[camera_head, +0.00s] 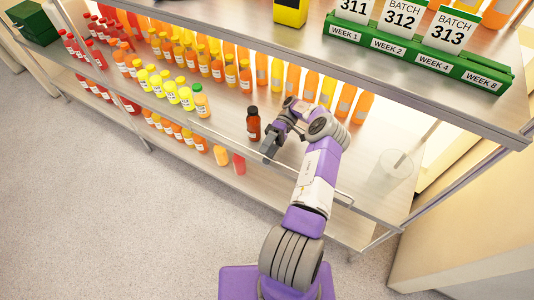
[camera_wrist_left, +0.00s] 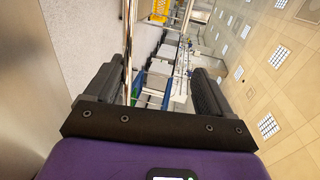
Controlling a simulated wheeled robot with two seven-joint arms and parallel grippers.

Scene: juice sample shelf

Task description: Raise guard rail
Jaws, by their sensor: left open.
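The guard rail (camera_head: 225,139) is a thin metal bar along the front edge of the middle shelf. In the left wrist view the rail (camera_wrist_left: 128,45) runs upright through the gap between my fingers, nearer the left finger. My left gripper (camera_head: 268,150) is open at the rail, beside a dark bottle with a red-brown label area. The same gripper (camera_wrist_left: 155,90) shows both black fingers spread apart in the wrist view. Whether a finger touches the rail cannot be told. My right gripper is not in view.
The dark bottle (camera_head: 253,123) stands just behind the rail. Rows of yellow, orange and red juice bottles fill the shelf to the left and back. A clear round container (camera_head: 398,168) stands at right. The upper shelf holds a green batch sign stand (camera_head: 420,58).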

